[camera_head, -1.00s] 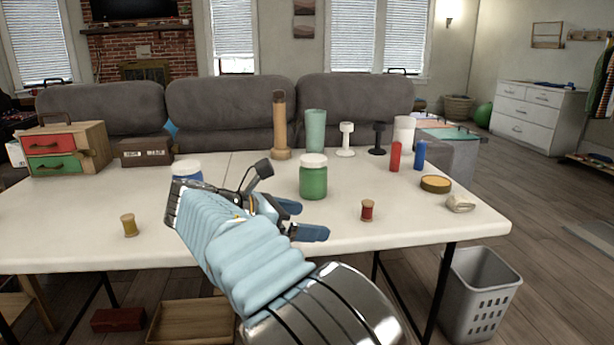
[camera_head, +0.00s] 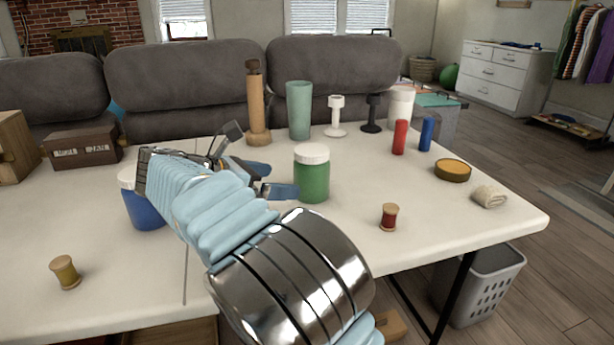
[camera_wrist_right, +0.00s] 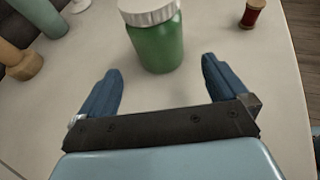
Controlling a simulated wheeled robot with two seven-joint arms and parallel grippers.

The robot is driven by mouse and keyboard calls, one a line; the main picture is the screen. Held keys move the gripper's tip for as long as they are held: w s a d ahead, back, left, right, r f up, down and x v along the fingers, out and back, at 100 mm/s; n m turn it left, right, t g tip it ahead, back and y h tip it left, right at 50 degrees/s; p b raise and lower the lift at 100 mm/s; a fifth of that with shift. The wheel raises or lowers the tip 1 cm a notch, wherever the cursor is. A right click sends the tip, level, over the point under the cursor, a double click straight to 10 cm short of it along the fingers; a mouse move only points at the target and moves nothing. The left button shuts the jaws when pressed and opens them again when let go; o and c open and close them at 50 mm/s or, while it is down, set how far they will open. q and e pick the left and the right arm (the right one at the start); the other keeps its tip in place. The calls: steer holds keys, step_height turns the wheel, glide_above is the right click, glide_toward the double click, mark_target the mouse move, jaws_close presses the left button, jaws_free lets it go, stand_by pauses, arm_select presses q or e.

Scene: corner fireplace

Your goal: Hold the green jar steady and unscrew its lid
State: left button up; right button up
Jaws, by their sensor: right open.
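The green jar (camera_head: 312,178) stands upright on the white table, with its white lid (camera_head: 311,153) on top. My right gripper (camera_head: 275,180) is just left of the jar in the head view, its blue fingers pointing toward it. In the right wrist view the open fingers (camera_wrist_right: 162,90) are spread wide, with the jar (camera_wrist_right: 159,48) ahead of them, centred between their lines and apart from both. The lid (camera_wrist_right: 149,11) is cut by the top edge of that view. My left gripper is not in view.
A blue jar (camera_head: 146,208) stands partly behind my right arm. A red spool (camera_head: 389,217) and a yellow spool (camera_head: 64,272) stand near the front. A wooden post (camera_head: 257,110) and a teal cup (camera_head: 299,110) stand behind the jar.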

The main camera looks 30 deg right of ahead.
mark_target(312, 182)
steer(key=b+x, duration=0.1)
steer(key=x, duration=0.9)
steer(key=shift+w+d+f, duration=0.1)
steer(key=shift+d+f, duration=0.05)
steer(key=shift+d, duration=0.15)
steer(key=shift+c, duration=0.5)
steer(key=c, duration=1)
